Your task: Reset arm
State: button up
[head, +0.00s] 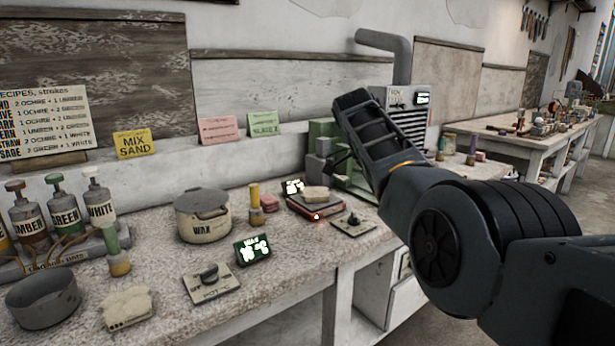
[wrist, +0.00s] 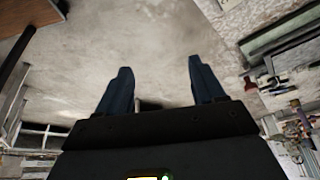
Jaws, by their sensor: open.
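My arm (head: 455,235) reaches in from the right in the head view, bent, with its forearm (head: 372,135) raised above the bench. My gripper (wrist: 160,78) shows in the wrist view, its two dark fingers apart with nothing between them. Its fingers cannot be made out in the head view. Beyond the fingers in the wrist view is a bare, pale grey surface.
The bench (head: 300,265) holds a lidded WAX pot (head: 203,217), pump bottles (head: 64,212), a grey bowl (head: 43,298), a dial plate (head: 211,284) and a small green display (head: 253,249). A green machine (head: 352,180) stands behind my forearm. Another cluttered bench (head: 520,138) is at right.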

jog(key=s+d+f+n+t+p, duration=0.1)
jog(key=s+d+f+n+t, duration=0.15)
jog(key=f, duration=1.05)
jog(key=s+d+f+n+t, duration=0.1)
jog(key=s+d+f+n, duration=0.15)
jog(key=f, duration=0.95)
jog(key=s+d+f+n+t+y+p, duration=0.1)
jog(key=s+f+n+t, duration=0.15)
jog(key=s+f, duration=0.55)
jog(key=s+d+f+n+t+y+p, duration=0.1)
jog(key=s+f+n, duration=0.3)
jog(key=s, duration=0.7)
jog(key=s+r+n+t+y+p, duration=0.1)
jog(key=s+r+n+t+y, duration=0.25)
jog(key=s, duration=1.95)
jog(key=s+r+n+t, duration=0.1)
jog(key=s+r, duration=0.4)
jog(key=r, duration=0.3)
jog(key=s+a+r+n+t+p, duration=0.1)
jog(key=s+r+t, duration=0.1)
jog(key=s+r, duration=0.3)
jog(key=s+r+t, duration=0.1)
jog(key=s+r, duration=0.5)
jog(key=r, duration=0.7)
jog(key=shift+a+r+n+h+p, duration=0.25)
jog(key=shift+a+n+h+p, duration=0.05)
jog(key=shift+a+n+h, duration=0.15)
